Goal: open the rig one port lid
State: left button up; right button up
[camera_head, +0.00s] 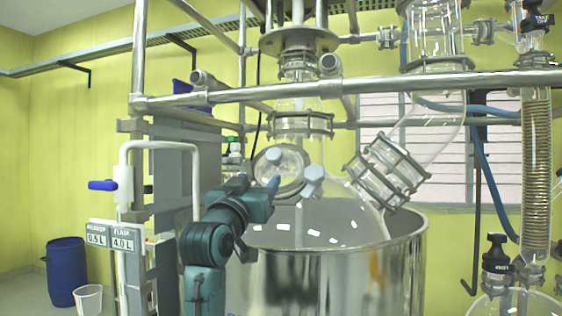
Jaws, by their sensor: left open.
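The rig's glass reactor vessel (338,207) sits in a shiny steel pot (330,275). A round port lid (280,171) with a ring-shaped rim and pale round knobs (313,181) is on the vessel's front left shoulder. The lid appears to lie on its port; whether it is latched is hard to tell. My left gripper (272,186) is teal and comes up from below. It is open, with its fingertips right by the lid's front left side. I cannot tell whether they touch it. My right gripper is not in view.
A horizontal steel rail (370,86) crosses in front above the vessel. A flanged glass side arm (385,170) leans off to the right. A post with a blue-handled valve (104,185) and a label sign (110,238) stand left. A blue barrel (65,272) and white bucket (88,299) are on the floor.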

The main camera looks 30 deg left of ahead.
aim_at(272, 156)
pick_arm(q)
jog(key=p+x, duration=0.1)
jog(key=x, duration=0.2)
jog(key=r+p+x, duration=0.1)
jog(key=p+x, duration=0.1)
jog(key=x, duration=0.2)
jog(key=p+x, duration=0.1)
jog(key=x, duration=0.3)
jog(key=shift+s+a+r, duration=0.1)
jog(key=shift+s+r, duration=0.1)
jog(key=shift+r, duration=0.05)
jog(key=shift+w+a+r+p, duration=0.15)
jog(key=shift+w+p, duration=0.25)
jog(key=shift+w, duration=0.2)
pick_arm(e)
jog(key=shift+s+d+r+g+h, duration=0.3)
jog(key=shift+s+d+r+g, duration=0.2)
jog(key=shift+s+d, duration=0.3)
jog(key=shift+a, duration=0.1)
pick_arm(q)
grip_shut()
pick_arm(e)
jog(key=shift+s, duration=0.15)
pick_arm(q)
jog(key=shift+s, duration=0.1)
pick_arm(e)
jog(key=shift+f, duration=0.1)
